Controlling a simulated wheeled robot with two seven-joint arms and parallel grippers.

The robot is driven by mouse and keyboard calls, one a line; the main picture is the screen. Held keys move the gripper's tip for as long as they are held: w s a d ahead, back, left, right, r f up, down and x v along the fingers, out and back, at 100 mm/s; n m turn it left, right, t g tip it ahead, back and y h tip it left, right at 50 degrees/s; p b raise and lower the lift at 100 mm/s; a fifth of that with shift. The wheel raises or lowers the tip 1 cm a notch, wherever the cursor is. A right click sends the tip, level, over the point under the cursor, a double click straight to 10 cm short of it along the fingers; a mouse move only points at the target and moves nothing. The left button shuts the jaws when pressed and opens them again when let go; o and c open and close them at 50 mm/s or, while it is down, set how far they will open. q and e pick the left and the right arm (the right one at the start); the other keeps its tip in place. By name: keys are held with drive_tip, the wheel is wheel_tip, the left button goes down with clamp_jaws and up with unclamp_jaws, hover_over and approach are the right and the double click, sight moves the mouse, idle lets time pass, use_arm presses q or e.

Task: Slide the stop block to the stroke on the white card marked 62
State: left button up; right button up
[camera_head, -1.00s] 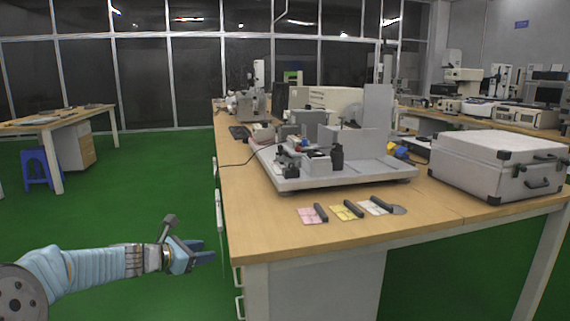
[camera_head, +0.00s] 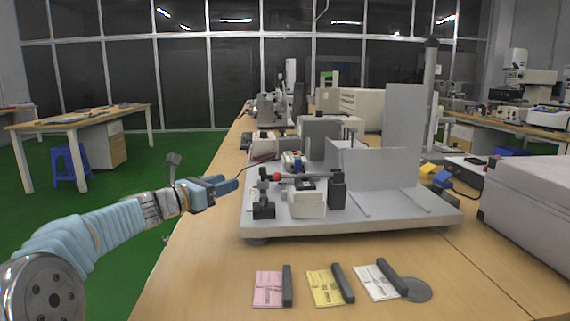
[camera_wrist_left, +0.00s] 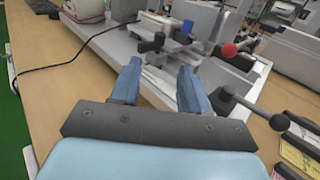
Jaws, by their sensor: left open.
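The white card (camera_head: 371,282) lies flat near the front of the table with a dark bar along its right side; its print is too small to read. A grey fixture plate (camera_head: 300,229) stands behind it. It carries a small black block with a clamp (camera_head: 264,209), a white block (camera_head: 306,203) and a black post (camera_head: 337,193). I cannot tell which part is the stop block. My left gripper (camera_head: 230,185) is open and empty, above the table's left side and left of the fixture. In the left wrist view its fingers (camera_wrist_left: 158,82) point toward the fixture, apart from it.
A pink card (camera_head: 267,288) and yellow card (camera_head: 323,287), each with a dark bar, lie left of the white card, and a grey disc (camera_head: 416,290) lies right. A grey case (camera_head: 535,205) stands at right.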

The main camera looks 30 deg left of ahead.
sight(260, 170)
use_arm(q)
drive_tip(key=p+x, duration=0.3)
drive_tip(key=x, duration=1)
drive_tip(key=shift+w+r, duration=0.2)
drive_tip(key=shift+w, duration=0.05)
drive_tip(key=shift+w+d+f+p, duration=0.15)
drive_tip(key=shift+w+p, duration=0.15)
drive_tip(key=shift+w, duration=0.3)
use_arm(e)
drive_tip(key=r, duration=0.2)
drive_tip(key=a+r, duration=0.1)
drive_tip(key=shift+w+r, duration=0.25)
use_arm(q)
clamp_jaws()
use_arm(e)
drive_tip(key=shift+f, duration=0.1)
